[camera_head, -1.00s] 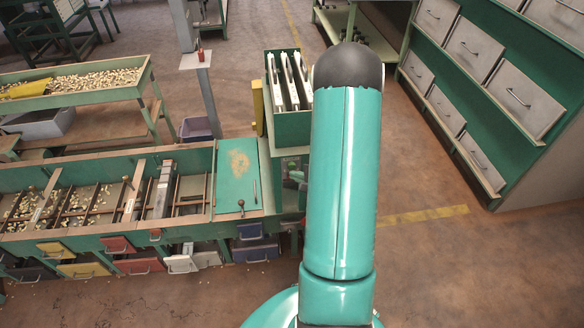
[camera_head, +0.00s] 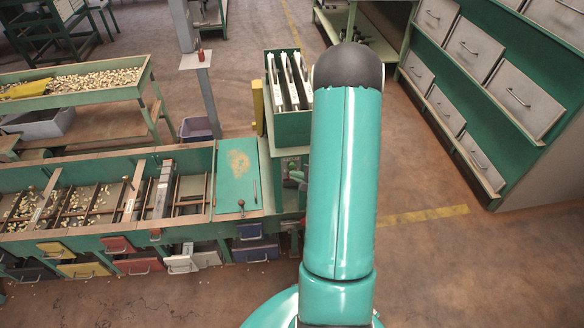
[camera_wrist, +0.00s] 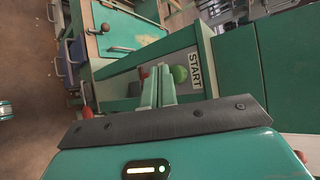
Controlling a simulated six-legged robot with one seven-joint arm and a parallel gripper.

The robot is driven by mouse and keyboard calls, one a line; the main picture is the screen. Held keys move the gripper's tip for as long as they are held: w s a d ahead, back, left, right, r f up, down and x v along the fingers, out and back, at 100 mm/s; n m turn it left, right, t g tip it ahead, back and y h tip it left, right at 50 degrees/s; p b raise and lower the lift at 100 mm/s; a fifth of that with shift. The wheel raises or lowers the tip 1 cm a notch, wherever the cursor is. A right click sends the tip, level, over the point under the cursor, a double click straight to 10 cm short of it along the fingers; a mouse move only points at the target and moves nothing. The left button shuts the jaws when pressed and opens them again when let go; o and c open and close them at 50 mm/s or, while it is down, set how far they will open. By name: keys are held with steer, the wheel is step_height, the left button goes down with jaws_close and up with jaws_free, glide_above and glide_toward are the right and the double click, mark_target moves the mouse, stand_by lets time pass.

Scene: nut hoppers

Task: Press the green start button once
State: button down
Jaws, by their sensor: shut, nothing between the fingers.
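The green start button (camera_wrist: 180,74) is a round knob in the wrist view, beside a white plate marked START (camera_wrist: 195,70) on a green cabinet face. My gripper (camera_wrist: 158,72) is shut and empty, its two fingers together. In the picture its fingertips lie just left of the green button, in front of a partly hidden red part (camera_wrist: 144,72). I cannot tell whether the fingertips touch anything. In the head view my arm covers most of the button area, and the button cannot be made out there.
A sorting bench (camera_head: 110,240) with nut compartments and coloured drawers stands at left. Its green top plate (camera_head: 237,174) carries a small lever (camera_head: 241,204). A green box with white panels (camera_head: 291,128) stands behind. A drawer cabinet (camera_head: 470,80) stands at right; floor between is free.

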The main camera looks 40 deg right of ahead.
steer(key=shift+w+d, duration=0.25)
steer(key=shift+w, duration=0.1)
steer(key=shift+w+d, duration=0.25)
steer(key=shift+w, duration=0.15)
stand_by(0.9)
steer(key=shift+s, duration=0.15)
steer(key=shift+s+a, duration=0.5)
steer(key=shift+s, duration=0.15)
steer(key=s+a, duration=0.1)
steer(key=s, duration=0.1)
steer(key=s+a, duration=0.2)
stand_by(0.6)
steer(key=shift+r, duration=0.1)
stand_by(0.6)
